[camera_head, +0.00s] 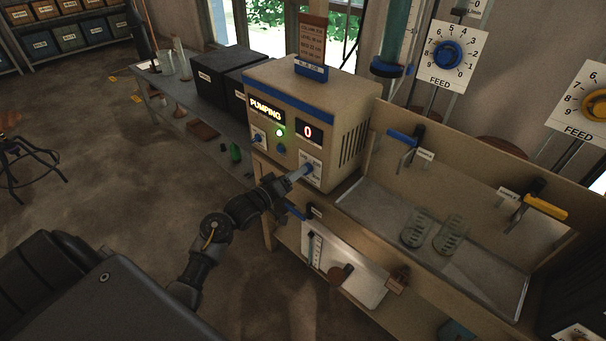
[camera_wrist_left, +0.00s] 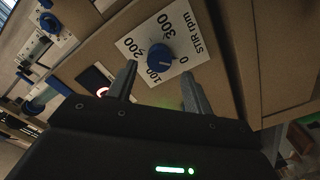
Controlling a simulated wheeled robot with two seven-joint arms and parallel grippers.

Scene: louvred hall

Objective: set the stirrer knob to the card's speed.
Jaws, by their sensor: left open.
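The stirrer knob (camera_wrist_left: 160,54) is blue, on a white dial plate (camera_wrist_left: 190,38) marked "STIR rpm" with 0, 100, 200 and 300. I cannot read its pointer surely. In the head view the dial plate (camera_head: 311,161) is on the front of a beige machine (camera_head: 330,100); its red display (camera_head: 309,131) reads 0. My left gripper (camera_head: 299,173) is in front of the knob. In the left wrist view its fingers (camera_wrist_left: 158,70) are apart, either side below the knob, with no grip visible. A brown card (camera_head: 312,38) stands on the machine; its small text is not surely legible.
A lit panel (camera_head: 265,110) reads "PUMPING", above a green lamp. Right of the machine is a tray (camera_head: 390,215) with two glass beakers (camera_head: 417,230). Blue-handled (camera_head: 402,138) and yellow-handled (camera_head: 545,207) valves stick out nearby. A blue FEED dial (camera_head: 447,54) is behind.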

